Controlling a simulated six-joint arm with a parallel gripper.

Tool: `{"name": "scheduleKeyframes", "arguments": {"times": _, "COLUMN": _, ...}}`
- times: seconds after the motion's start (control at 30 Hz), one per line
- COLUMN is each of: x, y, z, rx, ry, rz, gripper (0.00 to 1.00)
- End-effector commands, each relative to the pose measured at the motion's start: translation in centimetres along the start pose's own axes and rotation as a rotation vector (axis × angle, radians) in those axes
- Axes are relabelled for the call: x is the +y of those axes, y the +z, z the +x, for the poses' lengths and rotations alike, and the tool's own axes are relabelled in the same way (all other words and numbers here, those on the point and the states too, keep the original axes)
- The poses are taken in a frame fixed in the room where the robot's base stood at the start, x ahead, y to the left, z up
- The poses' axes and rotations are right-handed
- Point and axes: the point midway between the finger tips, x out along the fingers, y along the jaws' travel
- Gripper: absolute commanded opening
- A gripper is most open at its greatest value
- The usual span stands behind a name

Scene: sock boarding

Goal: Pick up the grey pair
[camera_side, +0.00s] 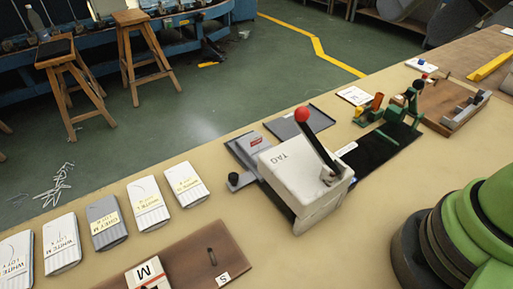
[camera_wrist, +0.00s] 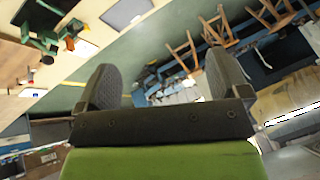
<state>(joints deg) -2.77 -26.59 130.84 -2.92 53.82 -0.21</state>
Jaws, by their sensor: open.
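The grey pair (camera_side: 106,222) lies flat on the table in the side view, with a pale label band and a white pair on either side of it. The white pairs, such as the one to its right (camera_side: 148,204) and the one to its left (camera_side: 62,244), lie in the same row. My gripper (camera_wrist: 164,88) shows in the wrist view with its two dark fingers wide apart and nothing between them. It is not visible in the side view. The grey pair does not show in the wrist view.
A white tag machine (camera_side: 300,182) with a red-knobbed lever stands right of the row. A brown board (camera_side: 180,258) with M and S marks lies in front. A green clamp device (camera_side: 400,115) and a wooden tray (camera_side: 455,105) stand farther right. Bare table lies between the row and the board.

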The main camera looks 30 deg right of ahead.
Motion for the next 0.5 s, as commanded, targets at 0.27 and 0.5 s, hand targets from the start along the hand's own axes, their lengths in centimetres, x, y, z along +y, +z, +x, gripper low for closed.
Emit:
{"name": "scheduleKeyframes", "arguments": {"times": 0.27, "x": -3.3, "y": -6.1, "z": 7.2, "rx": -0.188, "ry": 0.081, "rz": -0.096, "gripper": 0.94}}
{"name": "scheduleKeyframes", "arguments": {"times": 0.5, "x": -5.3, "y": -8.0, "z": 16.7, "rx": -0.335, "ry": 0.156, "rz": -0.185, "gripper": 0.94}}
